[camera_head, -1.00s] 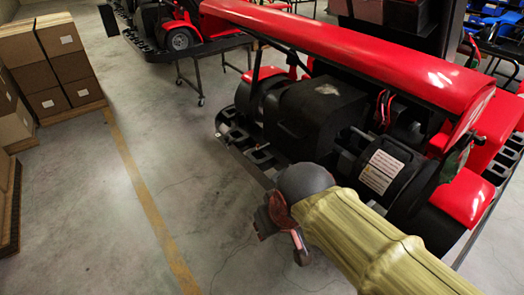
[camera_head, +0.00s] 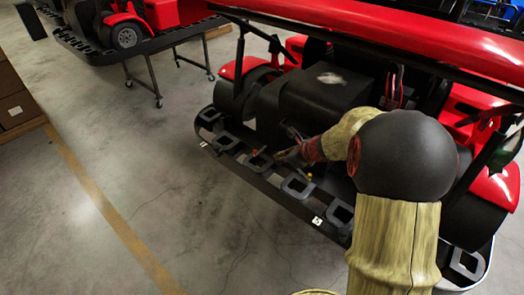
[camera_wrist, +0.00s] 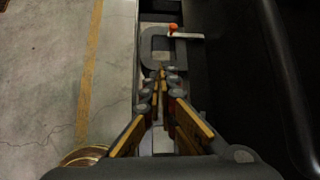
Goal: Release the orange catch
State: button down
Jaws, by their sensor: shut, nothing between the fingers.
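The orange catch (camera_wrist: 173,28) is a small orange knob in the wrist view, at the top, beside a pale bar and a grey loop-shaped bracket (camera_wrist: 153,48). In the head view it is a tiny orange spot (camera_head: 254,153) on the black rail of the kart. My gripper (camera_wrist: 162,72) is shut and empty, its fingertips close together just below the bracket in the picture and apart from the knob. In the head view my gripper (camera_head: 279,157) is over the rail, a little right of the orange spot.
The black rail (camera_head: 262,188) carries several loop brackets and small white labels. A yellowish spot (camera_head: 309,176) sits further right on it. The dark kart body (camera_head: 312,105) stands close behind. Concrete floor (camera_head: 150,190) is open at left.

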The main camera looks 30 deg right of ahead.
jog(key=shift+w+d+r+m, duration=0.1)
jog(key=shift+d+r+m, duration=0.1)
jog(key=shift+m, duration=0.4)
jog(key=shift+w+d+r+m, duration=0.1)
jog(key=shift+d+m, duration=0.1)
jog(key=shift+m, duration=0.4)
jog(key=shift+f, duration=0.15)
jog(key=b, duration=0.4)
send_near(255, 157)
jog(key=f, duration=0.1)
jog(key=s+f, duration=0.1)
jog(key=f, duration=0.1)
jog(key=shift+f, duration=0.15)
jog(key=w, duration=0.3)
jog(key=shift+a, duration=0.3)
jog(key=shift+w, duration=0.45)
jog(key=shift+a, duration=0.15)
